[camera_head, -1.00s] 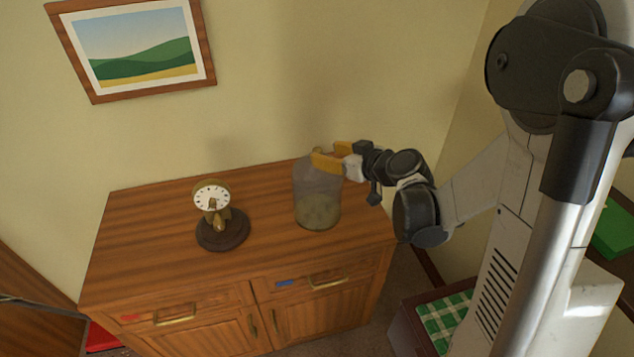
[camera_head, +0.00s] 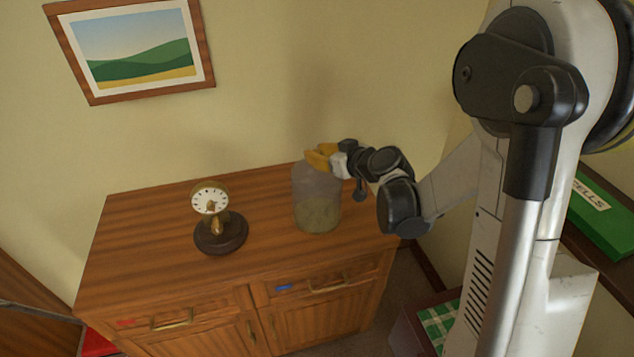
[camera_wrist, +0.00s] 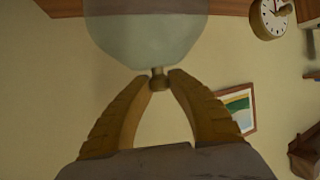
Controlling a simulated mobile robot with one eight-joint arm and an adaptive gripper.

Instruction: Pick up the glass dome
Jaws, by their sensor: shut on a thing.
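The clear, greyish glass dome (camera_head: 316,204) is at the right part of the wooden cabinet top in the head view. Its rounded body and small brass-coloured knob also show at the top of the wrist view (camera_wrist: 150,35). My gripper (camera_head: 315,157) is over the dome's top, with its orange fingers shut on the knob. In the wrist view my gripper (camera_wrist: 159,78) has one fingertip on each side of the knob. The dome looks upright. I cannot tell whether its lower rim touches the cabinet top.
A clock with a white dial (camera_head: 210,199) stands on a round dark base left of the dome, apart from it. The wooden cabinet (camera_head: 150,235) is otherwise clear. A framed landscape picture (camera_head: 135,50) hangs behind. A green box (camera_head: 602,225) lies at the right.

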